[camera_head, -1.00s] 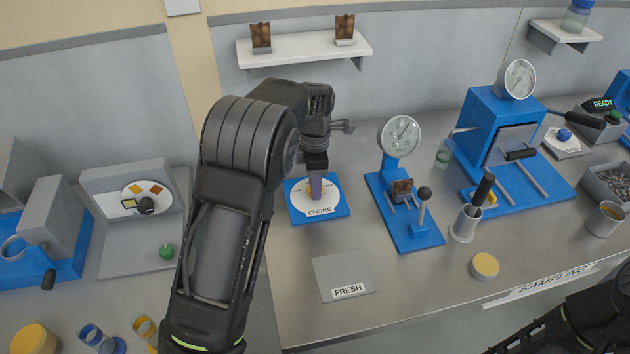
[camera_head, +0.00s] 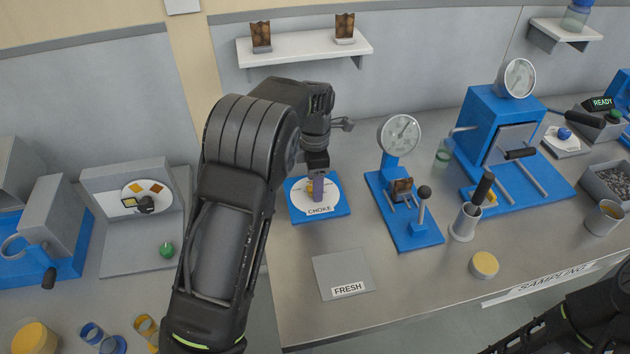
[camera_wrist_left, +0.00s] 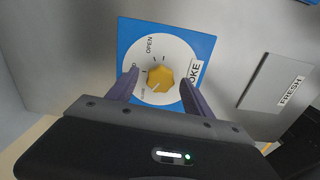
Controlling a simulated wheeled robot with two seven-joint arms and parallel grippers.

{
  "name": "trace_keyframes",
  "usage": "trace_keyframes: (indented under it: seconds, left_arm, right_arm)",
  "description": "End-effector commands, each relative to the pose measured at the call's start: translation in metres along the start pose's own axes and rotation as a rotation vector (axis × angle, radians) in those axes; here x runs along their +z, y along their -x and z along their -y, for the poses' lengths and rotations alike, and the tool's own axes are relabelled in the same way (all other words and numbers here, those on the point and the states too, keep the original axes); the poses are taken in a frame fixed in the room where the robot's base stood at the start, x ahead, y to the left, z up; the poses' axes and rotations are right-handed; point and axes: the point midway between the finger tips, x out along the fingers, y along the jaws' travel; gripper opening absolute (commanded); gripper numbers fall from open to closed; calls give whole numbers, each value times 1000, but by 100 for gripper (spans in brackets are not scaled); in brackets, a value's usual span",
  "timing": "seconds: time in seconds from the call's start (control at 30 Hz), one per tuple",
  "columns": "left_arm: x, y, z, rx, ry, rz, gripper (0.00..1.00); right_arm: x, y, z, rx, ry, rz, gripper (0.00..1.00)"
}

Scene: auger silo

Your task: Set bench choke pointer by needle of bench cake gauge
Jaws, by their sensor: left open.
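The choke is a yellow knob (camera_wrist_left: 160,78) on a white dial with a blue square plate (camera_wrist_left: 203,42). The dial carries tick marks and the words OPEN and CHOKE; other lettering is partly hidden. In the head view the choke plate (camera_head: 341,206) lies on the bench. My left gripper (camera_wrist_left: 155,85) is open, with its purple fingers on either side of the knob; contact cannot be told. It also shows over the choke in the head view (camera_head: 317,187). The cake gauge (camera_head: 400,133) is a round white dial on a blue stand, its needle toward the upper right.
A grey FRESH plate (camera_head: 343,270) lies in front of the choke. The blue gauge base (camera_head: 418,238) with a black-knobbed lever stands to its right. A grey cup (camera_head: 465,224) and yellow puck (camera_head: 484,265) are further right. Bench space between the FRESH plate and puck is clear.

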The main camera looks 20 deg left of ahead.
Motion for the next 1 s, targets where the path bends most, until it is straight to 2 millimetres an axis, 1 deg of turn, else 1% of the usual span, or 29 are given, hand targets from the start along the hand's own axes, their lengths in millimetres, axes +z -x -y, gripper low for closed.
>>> trace_keyframes:
  seconds: [0.17, 0.27, 0.37, 0.6, 0.7, 0.83, 1.0]
  left_arm:
    - [0, 0, 0, -1, 0, 0, 59]
    - [0, 6, 0, 0, -1, 1, 59]
    - [1, 16, 0, 1, -1, 2, 59]
    - [0, 56, 0, 2, 0, 2, 59]
    - [0, 69, -1, 2, 0, 1, 59]
    - [0, 77, 0, 0, 0, 1, 59]
    - [0, 78, 0, 0, 0, 0, 59]
  right_arm:
    - [0, 0, 0, 0, 0, 0, 36]
    - [0, -2, 0, 0, 0, 0, 36]
    - [0, -4, -1, -1, 1, -1, 36]
    - [-1, -11, -3, -3, 2, -3, 36]
    - [-1, -12, -3, -4, 3, -4, 36]
    - [-1, -12, -3, -5, 3, -4, 36]
    - [-1, -12, -3, -5, 3, -4, 36]
